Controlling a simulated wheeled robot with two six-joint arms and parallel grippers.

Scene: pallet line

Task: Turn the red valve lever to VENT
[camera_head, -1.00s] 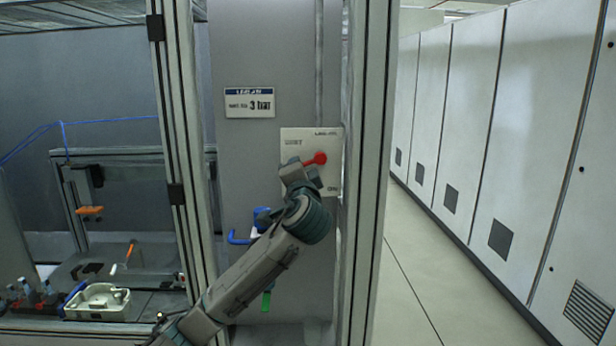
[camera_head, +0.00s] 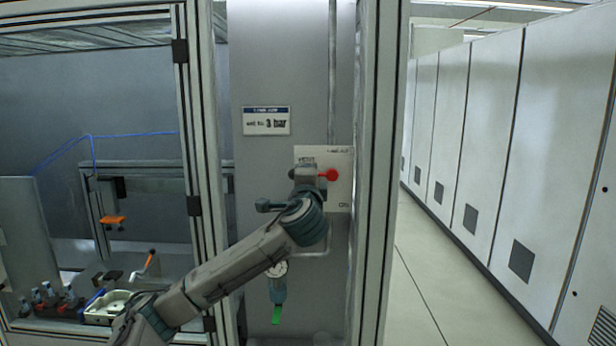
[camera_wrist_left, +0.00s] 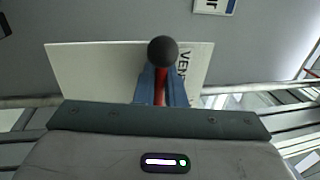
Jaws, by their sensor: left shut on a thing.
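The red valve lever (camera_head: 331,174) is on a pale plate (camera_head: 340,200) marked VENT at its upper left and ON at its lower right. Its red hub shows in the head view, with the lever running left from it. My left gripper (camera_head: 304,174) hides most of the lever. In the left wrist view its blue fingers (camera_wrist_left: 161,88) are shut on the red shaft, just below the dark ball knob (camera_wrist_left: 162,51). The VENT lettering (camera_wrist_left: 184,65) is right beside the knob. My right gripper is not in view.
A sign (camera_head: 266,121) reading 3 bar hangs above the plate. A gauge (camera_head: 277,268) and a green-tipped part (camera_head: 277,315) hang below, partly behind my arm. Frame posts (camera_head: 376,190) flank the panel. A pale tray (camera_head: 108,307) stands at left. An open aisle (camera_head: 420,290) runs at right.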

